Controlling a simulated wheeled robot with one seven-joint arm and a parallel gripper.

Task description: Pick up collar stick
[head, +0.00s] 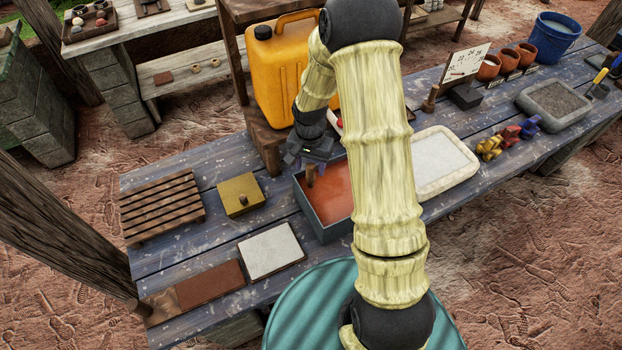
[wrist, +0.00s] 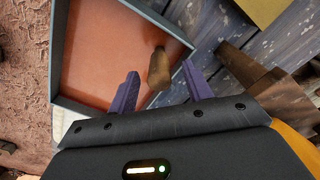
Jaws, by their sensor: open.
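A short brown wooden stick, which looks like the collar stick (wrist: 158,68), shows between my gripper's fingers in the wrist view. It looks wider at its near end, and its far end is against the orange-red surface in a blue-grey tray (wrist: 57,55). In the head view the stick (head: 310,175) shows just under my gripper (head: 315,166), near the tray's left wall (head: 309,217). My gripper is open, with one purple finger on each side of the stick. I see a gap on both sides, and cannot tell how deep the fingers reach along it.
A yellow jerrycan (head: 283,70) on a wooden stand is close behind my gripper. A yellow block with a knob (head: 241,195) and a slatted rack (head: 161,206) lie to the left. A pale tray (head: 441,165) is to the right, partly behind my arm.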

